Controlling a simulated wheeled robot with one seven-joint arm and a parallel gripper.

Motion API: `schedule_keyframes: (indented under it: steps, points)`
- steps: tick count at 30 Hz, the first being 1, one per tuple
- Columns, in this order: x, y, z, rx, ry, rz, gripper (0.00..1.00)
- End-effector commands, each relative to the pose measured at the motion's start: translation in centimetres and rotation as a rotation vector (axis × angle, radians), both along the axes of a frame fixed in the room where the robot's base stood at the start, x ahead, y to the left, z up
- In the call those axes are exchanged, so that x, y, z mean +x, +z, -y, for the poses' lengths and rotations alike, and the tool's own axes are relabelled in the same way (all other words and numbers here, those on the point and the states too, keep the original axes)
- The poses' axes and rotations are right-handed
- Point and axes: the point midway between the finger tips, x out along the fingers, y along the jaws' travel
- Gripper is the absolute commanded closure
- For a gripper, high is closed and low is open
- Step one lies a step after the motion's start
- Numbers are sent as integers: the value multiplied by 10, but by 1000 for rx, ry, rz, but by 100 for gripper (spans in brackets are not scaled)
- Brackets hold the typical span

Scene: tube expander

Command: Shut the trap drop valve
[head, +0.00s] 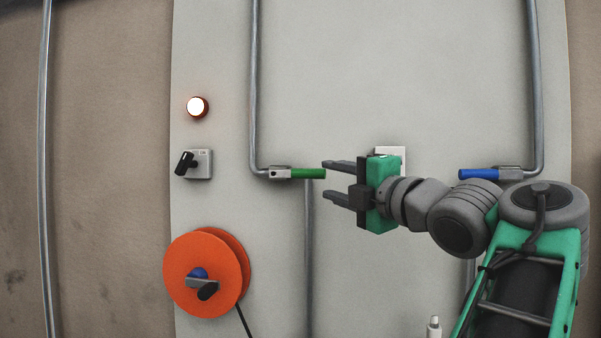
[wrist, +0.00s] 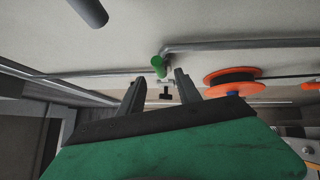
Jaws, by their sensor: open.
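Two lever valves are on the pale panel; no name for either can be read. One has a green handle (head: 308,173) pointing right, level, from its grey body (head: 280,173). The other has a blue handle (head: 478,174) pointing left, level. I cannot tell which is the trap drop valve. My gripper (head: 328,181) is open and empty, its fingers pointing left just right of the green handle's end. In the wrist view the green handle (wrist: 158,62) shows end-on ahead of the open gripper (wrist: 164,77), near the left fingertip. No contact is visible.
A lit lamp (head: 197,107) and a black rotary switch (head: 198,164) are on the panel's left. An orange reel (head: 205,274) is below them. A grey pipe (head: 255,90) runs down to the green-handled valve. A white plate (head: 390,152) is partly behind my gripper.

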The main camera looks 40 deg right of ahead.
Motion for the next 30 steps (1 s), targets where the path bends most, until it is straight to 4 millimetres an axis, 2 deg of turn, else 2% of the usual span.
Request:
schedule_keyframes:
  steps: [2, 10, 15, 23, 30]
  points:
    - [2, 4, 0, -16, 1, 1, 59]
    - [50, 11, 5, -12, 5, -1, 59]
    - [70, 12, 10, -12, -2, -1, 59]
    - [73, 11, 10, -12, -4, -1, 59]
    - [73, 11, 10, -12, -3, -1, 78]
